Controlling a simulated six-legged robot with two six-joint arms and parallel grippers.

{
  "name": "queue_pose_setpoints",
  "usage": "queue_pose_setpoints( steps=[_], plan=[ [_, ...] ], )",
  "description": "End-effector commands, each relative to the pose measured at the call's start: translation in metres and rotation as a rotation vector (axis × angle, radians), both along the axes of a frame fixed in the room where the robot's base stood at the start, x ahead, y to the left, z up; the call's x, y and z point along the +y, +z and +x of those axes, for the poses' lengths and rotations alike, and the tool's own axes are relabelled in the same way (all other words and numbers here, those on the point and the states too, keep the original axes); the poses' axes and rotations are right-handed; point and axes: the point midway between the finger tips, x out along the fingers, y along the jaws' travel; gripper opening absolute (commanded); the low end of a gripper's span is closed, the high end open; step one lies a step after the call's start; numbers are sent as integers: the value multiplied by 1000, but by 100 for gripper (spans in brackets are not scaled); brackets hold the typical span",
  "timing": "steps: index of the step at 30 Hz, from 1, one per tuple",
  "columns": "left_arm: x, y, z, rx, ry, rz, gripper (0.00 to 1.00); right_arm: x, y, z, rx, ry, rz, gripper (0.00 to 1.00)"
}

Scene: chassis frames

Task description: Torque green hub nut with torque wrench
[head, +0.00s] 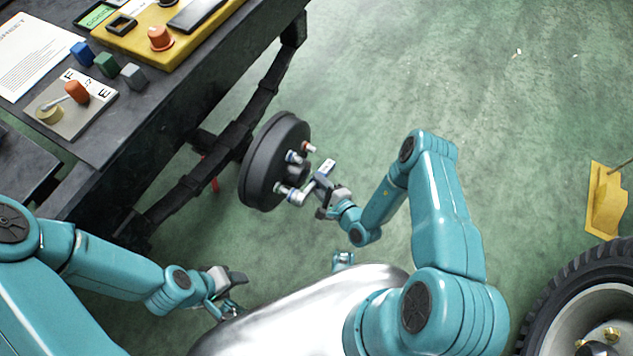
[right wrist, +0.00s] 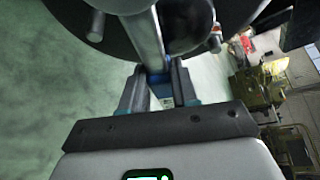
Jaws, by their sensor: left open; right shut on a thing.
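The dark wheel hub (head: 262,150) faces right beside the bench, with several studs and small nuts on its face. A nut with a blue ring (head: 292,157) shows on it; I cannot make out a green one. My right gripper (head: 322,192) is shut on the torque wrench (head: 298,197), whose silver end reaches the hub's lower stud area. Whether it is seated on a nut is hidden. In the right wrist view the wrench's silver shaft (right wrist: 148,42) rises from between the fingers (right wrist: 160,88) toward the dark hub. My left gripper (head: 228,288) is open and empty, low and left.
The green floor between is clear.

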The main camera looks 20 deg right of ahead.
Motion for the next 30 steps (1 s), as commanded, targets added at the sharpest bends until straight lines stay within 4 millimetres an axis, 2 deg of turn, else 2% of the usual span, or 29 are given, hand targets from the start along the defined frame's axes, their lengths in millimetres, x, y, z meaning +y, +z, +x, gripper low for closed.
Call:
queue_pose_setpoints(
  steps=[17, 30],
  plan=[
    [0, 2, 0, 0, 0, 0, 54, -7, 1, -8, 0, -6, 3, 0],
    [0, 9, 0, 0, 0, 0, 54, -33, 1, -41, 1, -8, 2, 0]
  ],
)
